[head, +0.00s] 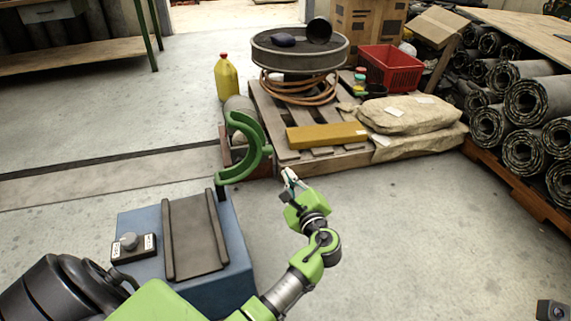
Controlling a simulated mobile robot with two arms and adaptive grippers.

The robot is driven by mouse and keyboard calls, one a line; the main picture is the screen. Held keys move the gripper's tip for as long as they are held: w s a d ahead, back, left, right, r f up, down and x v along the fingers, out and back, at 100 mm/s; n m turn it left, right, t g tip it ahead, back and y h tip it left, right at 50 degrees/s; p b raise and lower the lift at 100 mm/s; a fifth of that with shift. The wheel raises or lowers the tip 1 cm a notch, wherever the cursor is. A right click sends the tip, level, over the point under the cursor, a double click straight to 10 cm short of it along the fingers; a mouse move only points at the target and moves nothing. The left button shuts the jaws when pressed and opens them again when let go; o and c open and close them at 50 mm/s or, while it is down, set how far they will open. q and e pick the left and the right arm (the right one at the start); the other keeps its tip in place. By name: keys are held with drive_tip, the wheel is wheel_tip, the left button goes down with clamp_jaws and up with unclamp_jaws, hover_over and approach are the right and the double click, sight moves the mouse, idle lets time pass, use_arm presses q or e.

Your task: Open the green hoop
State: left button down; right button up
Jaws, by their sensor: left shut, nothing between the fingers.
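The green hoop (262,148) is a thick curved band. It stands raised at the back right corner of a blue box (232,240), with its lower end by a dark post. A grey channel plate (194,235) on top of the box lies uncovered. My left gripper (289,178) is shut and empty, just right of the hoop's lower part in the picture, and looks apart from it. My right gripper is not in view.
A small panel with a grey knob (129,241) sits on the box's left side. Behind stands a pallet (268,105) with a yellow block (326,135), sacks (408,114) and a red crate (390,68). Rolled sheets (489,125) are stacked right.

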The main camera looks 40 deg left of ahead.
use_arm(q)
drive_tip(key=shift+s+d, duration=0.25)
drive_tip(key=shift+d, duration=0.1)
